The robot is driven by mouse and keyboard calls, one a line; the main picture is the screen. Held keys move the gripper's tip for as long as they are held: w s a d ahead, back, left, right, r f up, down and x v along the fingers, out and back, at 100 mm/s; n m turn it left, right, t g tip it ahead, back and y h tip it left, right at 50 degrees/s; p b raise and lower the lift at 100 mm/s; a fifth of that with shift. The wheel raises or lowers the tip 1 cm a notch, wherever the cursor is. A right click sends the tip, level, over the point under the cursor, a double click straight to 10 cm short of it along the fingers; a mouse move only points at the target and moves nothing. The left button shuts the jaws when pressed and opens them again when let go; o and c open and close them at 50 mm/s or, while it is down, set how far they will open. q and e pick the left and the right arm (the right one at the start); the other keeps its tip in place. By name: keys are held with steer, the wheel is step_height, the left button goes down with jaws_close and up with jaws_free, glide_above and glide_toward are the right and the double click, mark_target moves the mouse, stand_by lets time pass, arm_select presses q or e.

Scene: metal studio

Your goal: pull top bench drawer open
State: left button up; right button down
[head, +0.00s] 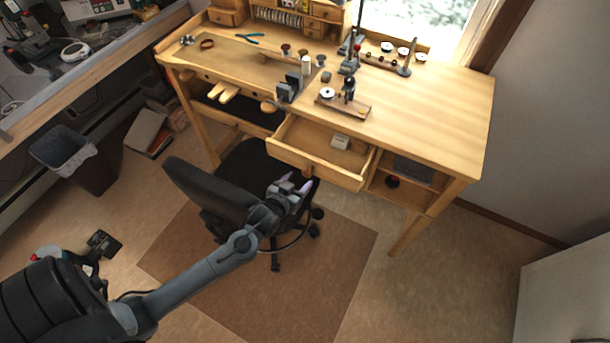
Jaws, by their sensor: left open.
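The wooden bench (437,110) stands at the back. Its top drawer (322,168) is pulled out toward me, and a small pale box (340,142) lies inside it. My left gripper (300,187) is open and sits just in front of the drawer's front panel, near its left half. The gap between the fingers and the drawer front is hard to judge, and the drawer's knob is hard to make out behind the gripper. My right gripper is not in view.
A black office chair (212,190) stands in front of the bench, close to my left arm. Open shelves (405,178) are right of the drawer. A waste bin (75,155) is at left. Tools stand on the bench top. The floor at front right is clear.

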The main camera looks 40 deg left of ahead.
mark_target(306, 174)
arm_select(q)
steer(key=shift+x, duration=2.45)
jaws_close()
